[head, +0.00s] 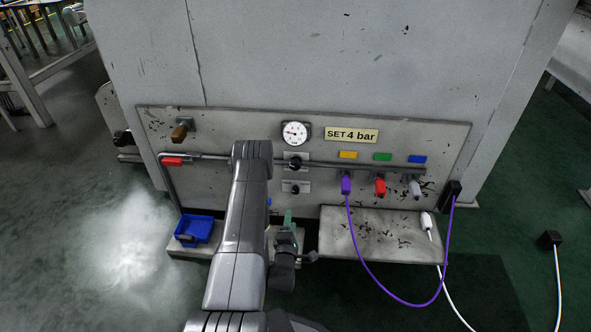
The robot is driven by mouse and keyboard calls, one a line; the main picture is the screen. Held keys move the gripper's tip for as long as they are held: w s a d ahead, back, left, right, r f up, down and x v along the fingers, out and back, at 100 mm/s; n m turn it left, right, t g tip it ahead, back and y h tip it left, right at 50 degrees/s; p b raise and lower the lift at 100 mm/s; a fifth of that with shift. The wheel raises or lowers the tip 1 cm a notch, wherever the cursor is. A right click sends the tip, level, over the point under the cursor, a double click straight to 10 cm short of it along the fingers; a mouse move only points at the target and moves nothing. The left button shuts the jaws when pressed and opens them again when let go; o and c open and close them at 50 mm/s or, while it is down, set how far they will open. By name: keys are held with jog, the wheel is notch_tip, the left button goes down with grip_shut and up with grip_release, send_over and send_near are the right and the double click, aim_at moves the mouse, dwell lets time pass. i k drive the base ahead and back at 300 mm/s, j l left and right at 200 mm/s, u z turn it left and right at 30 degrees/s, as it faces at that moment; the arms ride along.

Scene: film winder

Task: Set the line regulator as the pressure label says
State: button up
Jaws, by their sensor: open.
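The pressure label (351,135) is a cream plate on the panel and reads "SET 4 bar". Left of it is a round white gauge (295,132) with a dark needle; its reading is too small to tell. A black knob (295,164) sits on a pale plate directly under the gauge, on the pipe line, and looks like the line regulator. A smaller dark knob (295,188) is below it. My gripper (287,238) is low in front of the panel, below both knobs and apart from them. It is open, and partly hidden by my arm.
Purple, red and grey plugs hang under yellow, green and blue tags. A purple cable (386,290) loops below a grey shelf (372,238). A blue bin (194,230) stands lower left.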

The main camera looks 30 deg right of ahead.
aim_at(295, 164)
jog(key=z, duration=1.6)
